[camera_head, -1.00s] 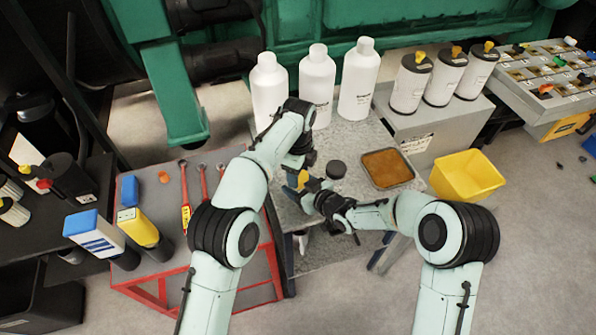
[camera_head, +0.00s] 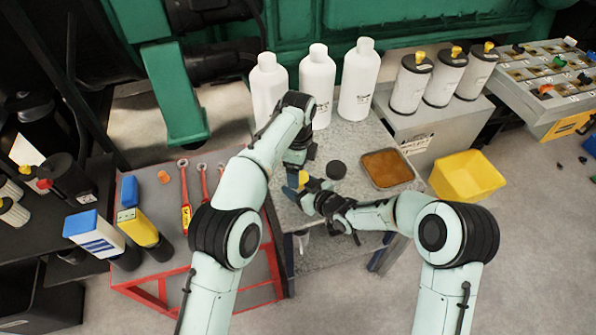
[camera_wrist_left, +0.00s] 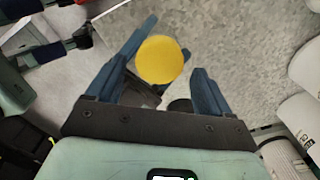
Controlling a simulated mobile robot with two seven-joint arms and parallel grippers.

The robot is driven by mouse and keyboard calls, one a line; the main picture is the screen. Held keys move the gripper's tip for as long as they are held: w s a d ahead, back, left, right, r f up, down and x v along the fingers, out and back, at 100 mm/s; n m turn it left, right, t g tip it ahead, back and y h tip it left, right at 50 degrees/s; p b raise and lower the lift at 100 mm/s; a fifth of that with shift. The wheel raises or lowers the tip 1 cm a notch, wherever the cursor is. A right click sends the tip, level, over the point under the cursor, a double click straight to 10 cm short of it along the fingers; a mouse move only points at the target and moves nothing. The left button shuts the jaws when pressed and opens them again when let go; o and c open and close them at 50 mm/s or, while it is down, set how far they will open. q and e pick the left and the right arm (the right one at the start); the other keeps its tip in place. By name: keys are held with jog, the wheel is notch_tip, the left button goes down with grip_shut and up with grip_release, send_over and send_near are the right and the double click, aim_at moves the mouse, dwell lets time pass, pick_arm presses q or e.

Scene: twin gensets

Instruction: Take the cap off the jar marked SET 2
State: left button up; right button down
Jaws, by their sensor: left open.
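A round yellow cap (camera_wrist_left: 159,60) shows in the left wrist view between the blue fingers of my left gripper (camera_wrist_left: 168,65), with a visible gap to the right finger. How far below the fingertips it lies is unclear. My right gripper (camera_head: 308,196) comes in from the right, low beside the cap. The jar body is mostly hidden by the grippers, and no SET 2 marking is readable. Whether the right fingers close on it is hidden.
On the grey worktop (camera_head: 352,146) are a black round piece (camera_head: 336,169), a tray of brown material (camera_head: 387,168) and several white bottles (camera_head: 318,86) behind. A yellow bin (camera_head: 467,177) stands right. Wrenches (camera_head: 185,200) lie on the red-framed table at left.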

pick_arm(q)
notch_tip(320, 180, up, 3)
jog(key=shift+f, duration=0.2)
jog(key=r+m, duration=0.1)
jog(key=m, duration=0.1)
jog(key=r+m, duration=0.1)
jog(key=m, duration=0.1)
jog(key=shift+d+r, duration=0.1)
jog(key=shift+d, duration=0.25)
jog(key=m, duration=0.1)
jog(key=r+m, duration=0.1)
jog(key=shift+a+m, duration=0.3)
jog(key=shift+a, duration=0.05)
jog(key=shift+f, duration=3.85)
jog(key=c, duration=1.1)
jog(key=n, duration=0.6)
jog(key=shift+n, duration=0.3)
